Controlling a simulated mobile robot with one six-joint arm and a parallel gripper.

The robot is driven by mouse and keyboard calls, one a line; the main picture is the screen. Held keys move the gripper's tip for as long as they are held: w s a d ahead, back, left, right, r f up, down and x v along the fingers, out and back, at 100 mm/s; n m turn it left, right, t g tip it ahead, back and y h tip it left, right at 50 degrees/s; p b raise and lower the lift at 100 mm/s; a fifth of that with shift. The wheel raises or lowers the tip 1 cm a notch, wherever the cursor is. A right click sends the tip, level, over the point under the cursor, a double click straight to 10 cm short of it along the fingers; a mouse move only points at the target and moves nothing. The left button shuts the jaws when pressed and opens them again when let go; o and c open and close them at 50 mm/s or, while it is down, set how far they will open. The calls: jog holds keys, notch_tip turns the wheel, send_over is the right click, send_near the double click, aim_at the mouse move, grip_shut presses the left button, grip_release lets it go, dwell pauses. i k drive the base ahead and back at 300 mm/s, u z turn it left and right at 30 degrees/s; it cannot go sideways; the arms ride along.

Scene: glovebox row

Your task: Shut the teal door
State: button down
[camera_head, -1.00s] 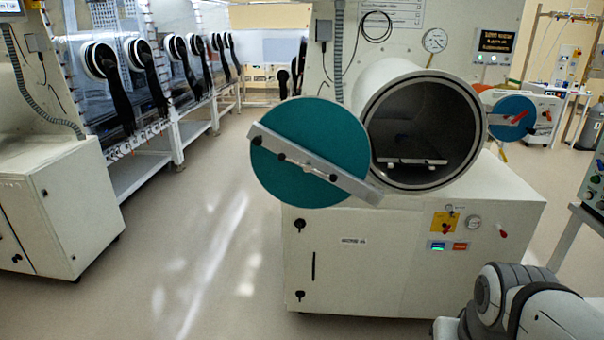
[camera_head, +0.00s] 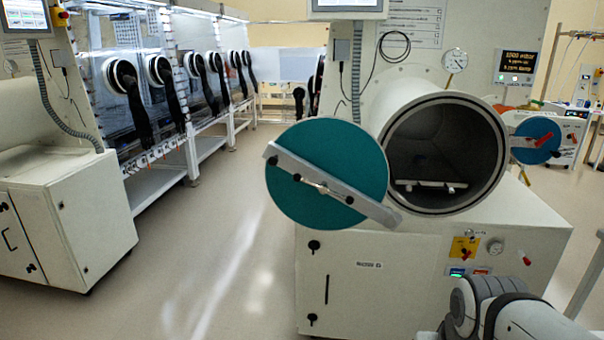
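The teal door (camera_head: 345,150) is a round disc with a grey metal bar (camera_head: 310,178) across its face. It stands open, swung out to the left of the round chamber mouth (camera_head: 445,150). The bar's lower right end reaches the chamber's rim at its lower left. The chamber is a white cylinder with a dark inside, and a small light tray (camera_head: 430,184) lies in it. Part of my arm shows at the bottom right, below the chamber's front. My gripper is not in view.
A white cabinet (camera_head: 400,270) stands under the chamber. A smaller blue disc (camera_head: 537,140) with a red handle is to the right of the chamber mouth. A row of gloveboxes with black gloves (camera_head: 135,110) runs along the left. The floor (camera_head: 215,260) in front and left is clear.

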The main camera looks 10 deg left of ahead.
aim_at(338, 152)
jog(key=u, duration=0.3)
jog(key=i, duration=1.5)
jog(key=z, duration=0.1)
